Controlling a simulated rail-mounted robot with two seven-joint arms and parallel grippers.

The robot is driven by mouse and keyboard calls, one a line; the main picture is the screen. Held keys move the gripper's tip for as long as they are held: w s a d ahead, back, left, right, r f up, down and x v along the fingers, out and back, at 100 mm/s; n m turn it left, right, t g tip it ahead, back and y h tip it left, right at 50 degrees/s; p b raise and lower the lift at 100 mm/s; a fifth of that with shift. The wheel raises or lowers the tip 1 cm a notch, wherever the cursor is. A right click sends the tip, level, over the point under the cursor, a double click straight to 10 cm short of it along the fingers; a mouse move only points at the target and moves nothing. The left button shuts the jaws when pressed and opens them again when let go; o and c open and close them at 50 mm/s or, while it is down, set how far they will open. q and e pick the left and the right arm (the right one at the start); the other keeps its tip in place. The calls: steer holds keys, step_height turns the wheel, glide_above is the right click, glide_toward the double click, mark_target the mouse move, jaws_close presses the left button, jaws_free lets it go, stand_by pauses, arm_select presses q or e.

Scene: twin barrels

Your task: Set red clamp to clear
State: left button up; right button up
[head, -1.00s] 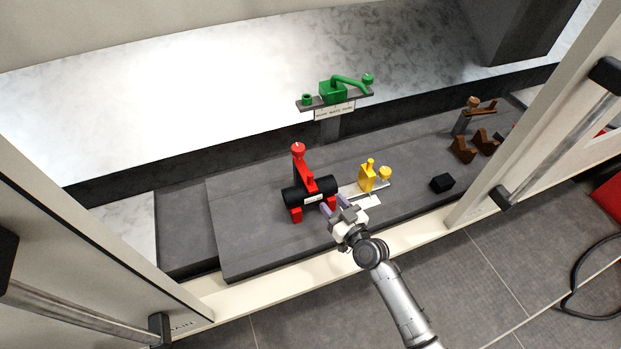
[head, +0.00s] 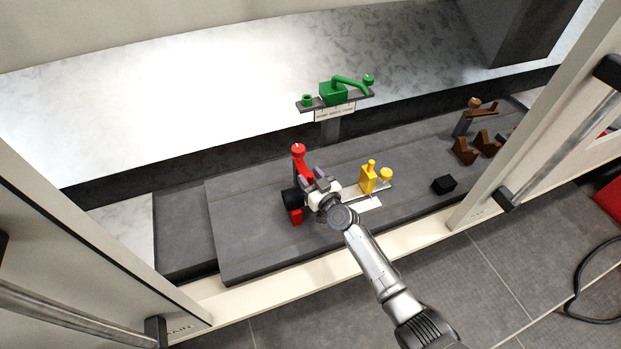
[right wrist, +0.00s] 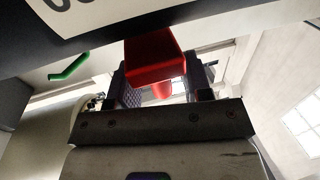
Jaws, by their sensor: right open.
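The red clamp (head: 299,157) stands on the grey board, its red arm with a round knob leaning up toward the back. It sits over a black barrel (head: 290,198), and a red foot (head: 296,216) shows at the front. My right gripper (head: 313,178) is open at the clamp and hides much of its middle and the barrel. In the right wrist view a red piece of the clamp (right wrist: 154,57) lies between my two open fingers; contact cannot be told. The barrel's white label (right wrist: 85,12) fills the top left there. My left gripper is not in view.
A yellow device (head: 368,179) stands just right of my gripper. A green lever device (head: 333,93) stands behind on a post. A black block (head: 443,184) and brown parts (head: 465,150) lie to the right. Cabinet doors flank both sides. The board's left part is clear.

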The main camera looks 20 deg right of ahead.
jaws_close()
stand_by(0.4)
